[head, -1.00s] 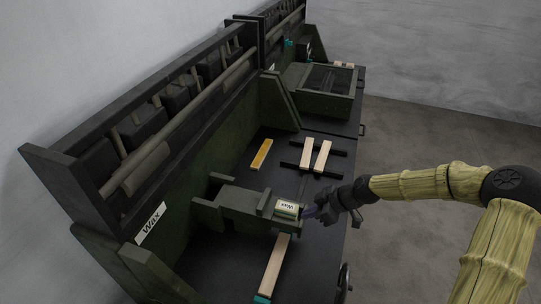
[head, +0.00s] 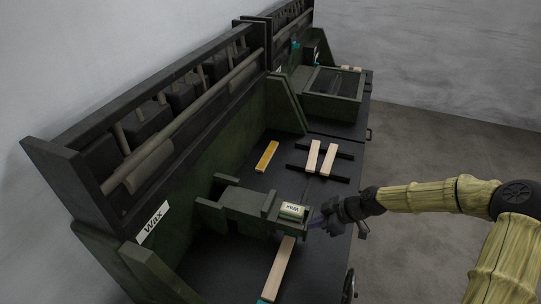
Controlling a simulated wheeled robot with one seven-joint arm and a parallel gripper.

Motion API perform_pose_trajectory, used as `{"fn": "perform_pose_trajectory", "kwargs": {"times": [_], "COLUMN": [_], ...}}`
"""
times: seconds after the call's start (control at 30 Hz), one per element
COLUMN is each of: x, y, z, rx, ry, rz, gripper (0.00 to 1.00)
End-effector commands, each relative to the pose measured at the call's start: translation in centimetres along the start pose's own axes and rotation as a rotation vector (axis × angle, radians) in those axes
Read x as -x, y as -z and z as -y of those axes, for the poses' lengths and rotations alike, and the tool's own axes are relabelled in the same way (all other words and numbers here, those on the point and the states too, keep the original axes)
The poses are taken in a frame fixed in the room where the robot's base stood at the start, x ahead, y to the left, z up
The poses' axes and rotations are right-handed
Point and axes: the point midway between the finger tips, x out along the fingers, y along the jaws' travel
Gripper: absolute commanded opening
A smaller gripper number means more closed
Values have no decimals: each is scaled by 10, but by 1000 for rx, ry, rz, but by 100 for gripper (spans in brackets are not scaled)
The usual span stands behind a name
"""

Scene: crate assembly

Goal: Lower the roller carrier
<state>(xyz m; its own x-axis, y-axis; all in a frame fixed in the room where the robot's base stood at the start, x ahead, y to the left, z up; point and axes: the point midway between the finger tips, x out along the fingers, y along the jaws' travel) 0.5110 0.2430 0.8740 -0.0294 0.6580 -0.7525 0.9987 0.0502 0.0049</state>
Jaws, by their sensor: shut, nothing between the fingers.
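The roller carrier appears to be the dark green block-like unit (head: 245,204) that reaches across the bench from the back wall. My gripper (head: 318,221) is shut and empty, close beside that front end on the right. I cannot tell whether the fingers touch the carrier. The roller itself and the carrier's underside are hidden.
A pale wooden slat (head: 277,270) lies on the dark bench in front of and partly under the carrier. Two pale slats (head: 320,158) rest across dark rails behind it. A yellow-orange slat (head: 267,156) lies near the wall. A green crate (head: 334,106) stands farther back.

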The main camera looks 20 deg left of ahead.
Motion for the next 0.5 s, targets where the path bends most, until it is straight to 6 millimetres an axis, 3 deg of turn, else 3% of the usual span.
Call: {"fn": "perform_pose_trajectory", "kwargs": {"times": [0.17, 0.4, 0.5], "x": [7, 35, 52], "y": [6, 34, 24], "z": [3, 3, 1], "rx": [0, 5, 2], "ry": [8, 5, -1], "rz": [2, -1, -1], "gripper": [0, 0, 0]}}
